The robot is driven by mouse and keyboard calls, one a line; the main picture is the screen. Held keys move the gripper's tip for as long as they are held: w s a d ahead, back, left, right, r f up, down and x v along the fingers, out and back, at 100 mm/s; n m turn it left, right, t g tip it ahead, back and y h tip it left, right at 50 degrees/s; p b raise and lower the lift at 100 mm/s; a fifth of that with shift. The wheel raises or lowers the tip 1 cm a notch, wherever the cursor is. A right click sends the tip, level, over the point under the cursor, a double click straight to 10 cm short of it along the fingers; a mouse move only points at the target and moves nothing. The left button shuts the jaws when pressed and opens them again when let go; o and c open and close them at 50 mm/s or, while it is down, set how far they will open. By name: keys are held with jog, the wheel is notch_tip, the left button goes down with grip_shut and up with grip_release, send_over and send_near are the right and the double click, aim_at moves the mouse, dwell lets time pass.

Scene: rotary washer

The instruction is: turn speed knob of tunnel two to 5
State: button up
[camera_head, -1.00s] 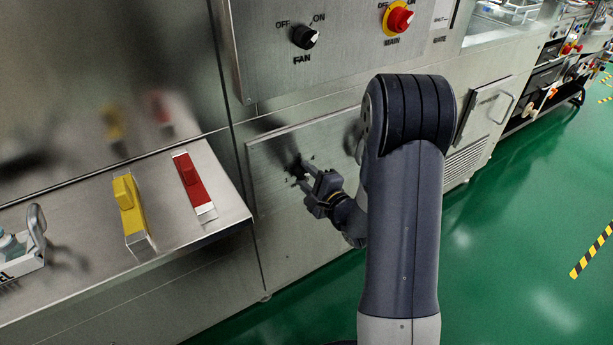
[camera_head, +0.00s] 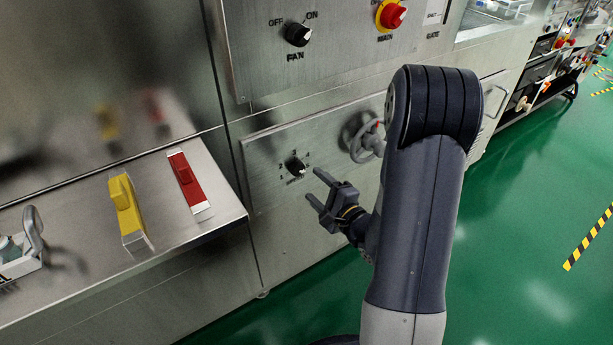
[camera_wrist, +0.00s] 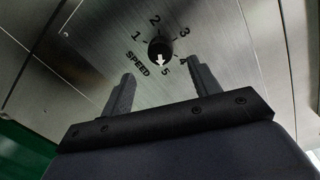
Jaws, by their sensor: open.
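The black speed knob (camera_head: 295,168) sits on the lower steel panel, below the FAN switch. In the wrist view the knob (camera_wrist: 160,51) has a white arrow pointing toward the 5 of its printed 1 to 5 scale, beside the word SPEED. My gripper (camera_head: 313,185) is open and empty, a little in front and to the right of the knob, apart from it. In the wrist view my gripper's two fingers (camera_wrist: 164,82) stand apart with the knob beyond their tips. The head view is too small to read the knob's pointer.
Above are the FAN switch (camera_head: 298,34) and the red MAIN switch (camera_head: 391,15). A handwheel (camera_head: 368,139) is right of the knob, partly behind my arm. A steel ledge (camera_head: 75,225) at left carries a yellow block (camera_head: 126,207) and a red block (camera_head: 189,182). Green floor lies open at right.

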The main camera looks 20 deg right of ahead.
aim_at(299, 171)
jog(key=shift+v, duration=2)
jog(key=shift+w, duration=0.1)
jog(key=x, duration=1)
jog(key=shift+w+a+b, duration=0.2)
jog(key=shift+w+b, duration=0.15)
jog(key=shift+b, duration=0.05)
jog(key=shift+s, duration=0.15)
